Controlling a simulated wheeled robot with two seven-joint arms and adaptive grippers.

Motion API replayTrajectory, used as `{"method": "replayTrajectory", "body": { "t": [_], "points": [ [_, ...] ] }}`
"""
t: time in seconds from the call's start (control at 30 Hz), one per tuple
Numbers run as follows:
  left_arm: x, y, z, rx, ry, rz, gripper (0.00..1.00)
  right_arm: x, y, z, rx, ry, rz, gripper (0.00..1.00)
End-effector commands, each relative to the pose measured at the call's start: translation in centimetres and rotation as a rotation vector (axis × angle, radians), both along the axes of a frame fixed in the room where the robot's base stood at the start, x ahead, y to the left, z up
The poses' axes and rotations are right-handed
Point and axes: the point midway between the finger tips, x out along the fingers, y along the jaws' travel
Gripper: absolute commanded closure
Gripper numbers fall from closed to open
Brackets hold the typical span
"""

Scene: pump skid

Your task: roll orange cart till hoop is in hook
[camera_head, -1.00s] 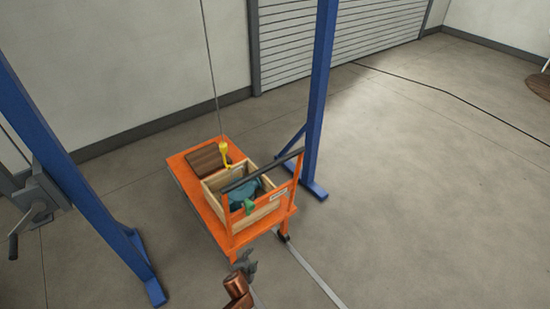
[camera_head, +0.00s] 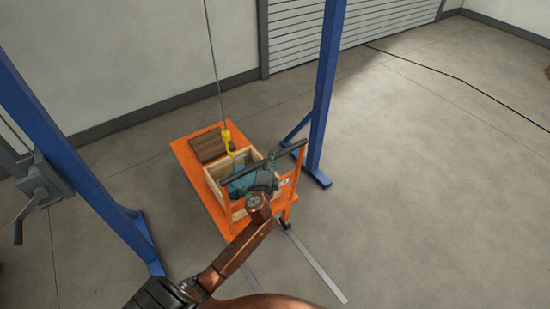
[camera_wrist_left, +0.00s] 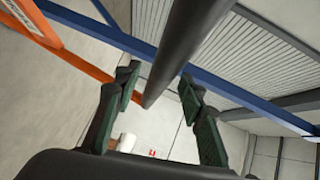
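The orange cart (camera_head: 190,168) stands between the blue posts and carries a wooden crate (camera_head: 213,176) with a blue-teal object (camera_head: 240,185) inside. I cannot make out the hoop. The yellow hook (camera_head: 227,138) hangs on a cable over the cart, near the crate's far edge. My left gripper (camera_head: 268,176) is at the dark push bar (camera_head: 285,148), partly hiding the crate. In the left wrist view my gripper (camera_wrist_left: 158,88) is open, with the bar (camera_wrist_left: 187,45) running between its fingers, apparently not clamped. My right gripper is not in view.
Blue gantry posts stand left (camera_head: 70,160) and right (camera_head: 325,90) of the cart; the right foot is close to it. A winch with a crank (camera_head: 38,190) is on the left post. A pale strip (camera_head: 315,265) lies on the floor.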

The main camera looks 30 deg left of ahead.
Motion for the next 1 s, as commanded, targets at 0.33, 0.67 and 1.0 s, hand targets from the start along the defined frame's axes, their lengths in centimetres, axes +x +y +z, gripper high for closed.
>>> {"method": "replayTrajectory", "body": {
  "t": [0.33, 0.67, 1.0],
  "points": [
    [2.1, 0.6, -0.3, -0.001, 0.000, -0.003, 0.63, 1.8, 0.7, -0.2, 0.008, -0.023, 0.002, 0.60],
    [2.2, 0.5, -0.3, -0.001, 0.001, -0.005, 0.74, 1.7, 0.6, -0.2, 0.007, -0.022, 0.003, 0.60],
    [2.2, 0.5, -0.4, -0.001, 0.001, -0.005, 0.97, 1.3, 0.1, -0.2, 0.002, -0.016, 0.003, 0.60]
  ]
}}
